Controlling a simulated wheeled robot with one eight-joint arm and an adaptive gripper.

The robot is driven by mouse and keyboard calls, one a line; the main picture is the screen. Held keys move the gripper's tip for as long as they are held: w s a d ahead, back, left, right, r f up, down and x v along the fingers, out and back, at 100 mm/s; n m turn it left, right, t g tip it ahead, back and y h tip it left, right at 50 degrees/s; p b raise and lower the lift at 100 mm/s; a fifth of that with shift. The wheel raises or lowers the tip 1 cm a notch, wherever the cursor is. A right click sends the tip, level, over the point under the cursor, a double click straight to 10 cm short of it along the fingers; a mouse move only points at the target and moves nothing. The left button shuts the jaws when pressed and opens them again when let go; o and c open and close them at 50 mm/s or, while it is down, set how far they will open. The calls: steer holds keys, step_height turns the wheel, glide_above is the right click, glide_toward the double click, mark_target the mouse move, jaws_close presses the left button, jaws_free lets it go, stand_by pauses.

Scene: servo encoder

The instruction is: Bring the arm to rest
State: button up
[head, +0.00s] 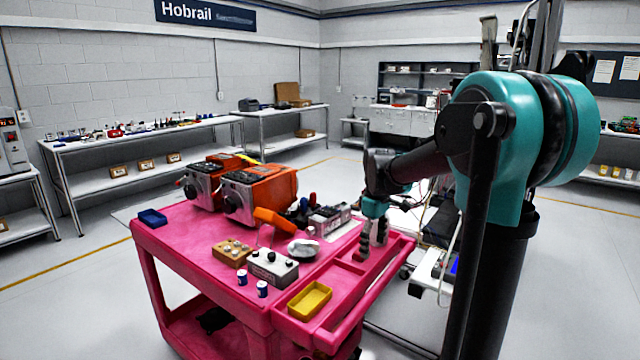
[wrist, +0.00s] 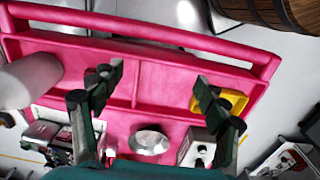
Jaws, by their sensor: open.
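My gripper (head: 373,243) hangs over the right part of the pink cart (head: 190,262), its fingers pointing down above the recessed trays along the cart's edge. In the wrist view my gripper (wrist: 160,78) shows two dark fingers spread wide, with nothing between them but pink cart surface. Its arm reaches in from the teal joint at the right of the head view. The exact height of the fingertips above the cart is hard to tell.
On the cart are two orange-and-silver units (head: 262,192), a blue tray (head: 152,218), a wooden block (head: 231,252), a grey knobbed box (head: 272,266), a silver dish (head: 303,249) and a yellow tray (head: 310,299). Benches (head: 150,130) line the walls. Floor left of the cart is clear.

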steer(key=s+d+f+m+t, duration=0.2)
steer(key=s+f+m, duration=0.3)
steer(key=s, duration=0.5)
steer(key=s+d+f+m+t, duration=0.1)
steer(key=s+f+m+t, duration=0.1)
steer(key=s+f+m, duration=0.3)
steer(key=s+f, duration=0.4)
steer(key=s, duration=0.2)
steer(key=shift+d+f+m, duration=0.2)
steer(key=shift+d+m, duration=0.1)
steer(key=shift+d, duration=0.05)
